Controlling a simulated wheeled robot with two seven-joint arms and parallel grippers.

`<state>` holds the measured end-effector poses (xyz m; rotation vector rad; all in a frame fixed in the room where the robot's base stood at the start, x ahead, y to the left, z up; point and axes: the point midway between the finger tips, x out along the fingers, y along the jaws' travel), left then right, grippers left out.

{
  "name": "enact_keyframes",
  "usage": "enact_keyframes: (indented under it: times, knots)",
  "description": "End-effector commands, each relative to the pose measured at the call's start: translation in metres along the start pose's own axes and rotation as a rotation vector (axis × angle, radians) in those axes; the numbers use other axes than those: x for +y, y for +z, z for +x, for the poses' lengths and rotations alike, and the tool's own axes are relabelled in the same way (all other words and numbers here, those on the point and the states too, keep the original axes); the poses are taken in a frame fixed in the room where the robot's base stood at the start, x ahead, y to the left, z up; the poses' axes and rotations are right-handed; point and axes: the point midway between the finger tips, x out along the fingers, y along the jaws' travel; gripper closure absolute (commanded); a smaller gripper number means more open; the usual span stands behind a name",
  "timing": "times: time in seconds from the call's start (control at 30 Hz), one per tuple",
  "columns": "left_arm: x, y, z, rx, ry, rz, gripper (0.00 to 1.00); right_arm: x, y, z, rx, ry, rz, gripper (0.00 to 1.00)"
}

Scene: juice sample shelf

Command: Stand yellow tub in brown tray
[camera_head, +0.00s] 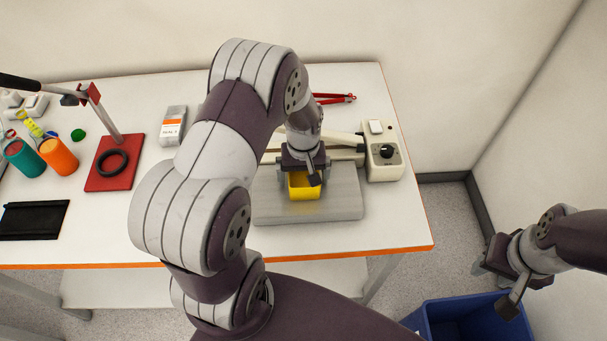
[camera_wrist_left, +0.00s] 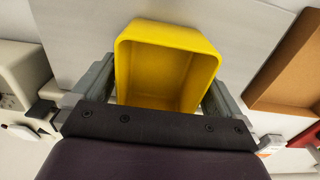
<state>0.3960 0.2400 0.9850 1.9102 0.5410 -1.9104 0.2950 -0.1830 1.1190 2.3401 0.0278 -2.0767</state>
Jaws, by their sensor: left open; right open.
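The yellow tub (camera_head: 305,194) is at the grey board on the table, below my left gripper (camera_head: 302,179). In the left wrist view the hollow inside of the tub (camera_wrist_left: 165,75) faces the camera. The fingers of my left gripper (camera_wrist_left: 157,92) are open, one on each side of the tub; I cannot tell whether they touch it. The brown tray (camera_wrist_left: 289,65) shows partly at the right of the left wrist view and looks empty there; my left arm seems to hide it in the head view. My right gripper (camera_head: 494,286) is open and empty, off the table.
A beige device with a dial (camera_head: 384,152) stands close to the right of the tub. The grey board (camera_head: 345,205) has bare room around the tub. Red-handled pliers (camera_head: 335,98) lie behind. A red stand base (camera_head: 115,165) is at the left. A blue bin (camera_head: 465,318) is on the floor.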

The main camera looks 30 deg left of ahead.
Motion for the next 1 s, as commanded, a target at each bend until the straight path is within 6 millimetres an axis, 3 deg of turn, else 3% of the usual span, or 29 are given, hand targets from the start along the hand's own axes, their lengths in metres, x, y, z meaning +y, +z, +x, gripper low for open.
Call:
enact_keyframes:
  times: [0.2,0.37,0.43,0.47,0.77,0.97,1.0]
  knots:
    - [0.000,0.000,0.003,0.002,0.001,0.000,0.00,0.000,0.000,0.000,-0.001,0.000,0.000,0.57]
    - [0.000,0.000,0.002,0.001,0.000,0.000,0.47,0.000,0.000,0.000,-0.001,0.000,0.000,0.57]
    - [0.000,0.000,0.002,0.002,0.000,0.000,0.48,0.000,0.000,0.000,0.000,0.000,0.000,0.57]
    - [0.000,0.000,0.002,0.002,0.000,0.000,0.52,0.000,0.000,0.000,0.000,0.000,0.000,0.57]
    - [0.000,-0.001,-0.005,0.003,0.001,0.001,0.53,0.000,0.001,0.004,0.000,0.000,0.000,0.57]
    - [0.001,-0.001,-0.037,0.005,0.003,0.001,0.53,0.000,0.002,0.014,0.000,0.000,0.000,0.57]
    - [0.009,0.004,-0.042,0.004,0.003,0.005,0.53,0.000,0.002,0.016,-0.001,0.000,0.000,0.57]
